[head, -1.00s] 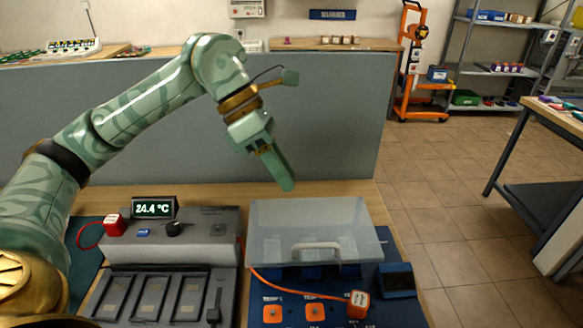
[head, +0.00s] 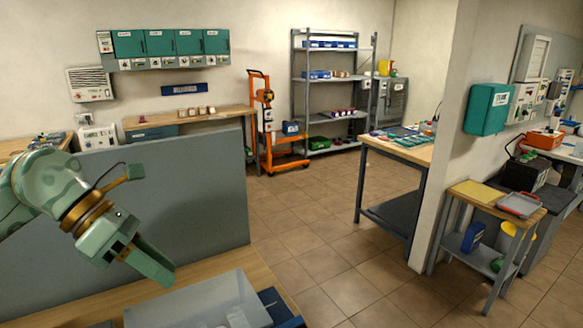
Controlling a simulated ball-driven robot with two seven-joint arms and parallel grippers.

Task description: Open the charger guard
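The charger guard (head: 200,303) is a clear, greyish cover at the bottom edge of the head view. Only its far part shows; its front is cut off by the frame, and what shows of it looks lowered. A bit of the blue charger (head: 283,312) shows at its right side. My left gripper (head: 152,264) hangs above and behind the guard's far left part, pointing down to the right, and holds nothing that I can see. Its fingers overlap in this view, so their gap cannot be judged. My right gripper is out of view.
A grey partition (head: 190,205) stands behind the wooden bench (head: 235,268). Open tiled floor (head: 325,235) lies to the right. Beyond are an orange trolley (head: 270,130), a shelf rack (head: 330,95), a workbench (head: 400,148) and a small side table (head: 490,197).

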